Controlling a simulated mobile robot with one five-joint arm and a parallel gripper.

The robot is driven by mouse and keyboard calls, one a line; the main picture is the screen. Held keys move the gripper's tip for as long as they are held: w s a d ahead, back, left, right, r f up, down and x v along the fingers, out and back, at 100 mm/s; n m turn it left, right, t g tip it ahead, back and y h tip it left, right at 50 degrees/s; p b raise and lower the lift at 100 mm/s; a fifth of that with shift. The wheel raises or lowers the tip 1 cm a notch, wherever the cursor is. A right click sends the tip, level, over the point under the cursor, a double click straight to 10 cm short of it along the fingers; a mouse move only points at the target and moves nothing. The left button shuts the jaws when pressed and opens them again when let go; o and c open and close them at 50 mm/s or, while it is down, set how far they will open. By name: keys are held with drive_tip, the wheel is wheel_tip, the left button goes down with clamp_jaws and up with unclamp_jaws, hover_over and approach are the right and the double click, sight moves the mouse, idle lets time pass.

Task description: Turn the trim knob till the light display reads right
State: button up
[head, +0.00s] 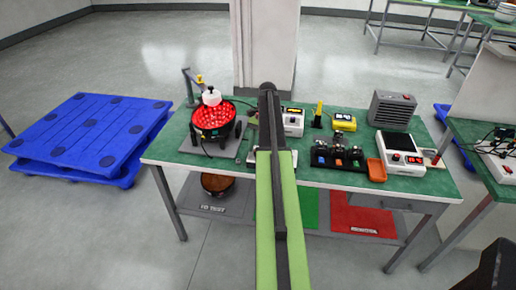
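On the green-topped bench (228,170), a round black device (208,132) at the left has a top face full of red lights or dots. A white box with a dark panel (401,157) stands at the right. Another white instrument (293,121) stands behind my arm. I cannot tell which part is the trim knob; at this size no knob or reading is clear. My arm rises from the bottom centre across the bench's middle and hides part of it. I can make out no fingers of my gripper.
A yellow meter (344,121), a grey vented box (392,108), a dark rack of small coloured parts (337,158) and an orange tray (376,170) crowd the bench. Blue pallets (85,135) lie on the floor at left. A second bench (480,130) is at right. A pillar (262,45) stands behind.

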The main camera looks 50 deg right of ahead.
drive_tip(key=p+v, duration=1.5)
drive_tip(key=v, duration=0.2)
drive_tip(key=shift+r+p, duration=0.2)
drive_tip(key=shift+p, duration=0.2)
